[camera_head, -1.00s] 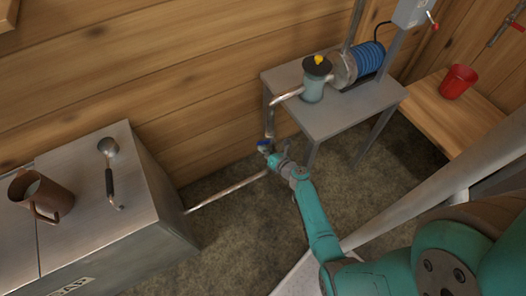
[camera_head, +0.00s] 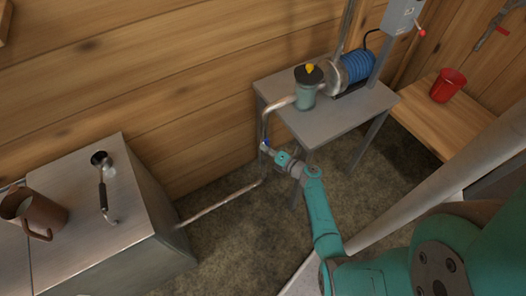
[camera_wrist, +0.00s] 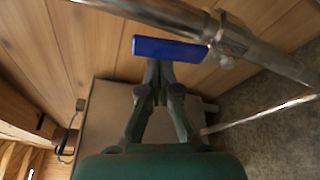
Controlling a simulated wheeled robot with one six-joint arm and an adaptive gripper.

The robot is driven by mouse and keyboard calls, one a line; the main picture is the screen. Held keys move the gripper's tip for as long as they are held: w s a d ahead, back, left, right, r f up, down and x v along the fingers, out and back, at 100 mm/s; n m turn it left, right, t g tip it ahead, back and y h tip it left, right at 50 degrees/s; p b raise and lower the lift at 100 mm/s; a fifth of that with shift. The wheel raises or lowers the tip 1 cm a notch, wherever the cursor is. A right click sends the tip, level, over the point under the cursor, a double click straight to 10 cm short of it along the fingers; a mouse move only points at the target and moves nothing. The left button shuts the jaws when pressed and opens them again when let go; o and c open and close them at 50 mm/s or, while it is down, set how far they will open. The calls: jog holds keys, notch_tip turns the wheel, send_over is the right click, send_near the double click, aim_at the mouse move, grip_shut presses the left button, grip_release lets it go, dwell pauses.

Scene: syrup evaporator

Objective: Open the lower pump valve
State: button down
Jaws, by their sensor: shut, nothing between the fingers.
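The lower pump valve has a blue handle (camera_wrist: 170,48) and sits on a metal pipe (camera_wrist: 262,62) in the wrist view. The handle lies across, just beyond my fingertips, and looks roughly crosswise to the pipe. My gripper (camera_wrist: 158,66) is shut and empty, its tips close to the handle; I cannot tell if they touch it. In the head view only a small blue bit of the handle (camera_head: 265,144) shows beside my gripper (camera_head: 270,152), which hides most of the valve.
A pipe (camera_head: 222,203) runs low to the metal box (camera_head: 150,240) at left. A red cup (camera_head: 447,86) stands on a wooden bench (camera_head: 440,122). Wooden wall lies behind.

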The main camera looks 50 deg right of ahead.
jog(key=shift+s+d+r+m, duration=0.1)
jog(key=shift+d+r+m, duration=0.1)
jog(key=shift+d+m, duration=0.25)
dwell(0.5)
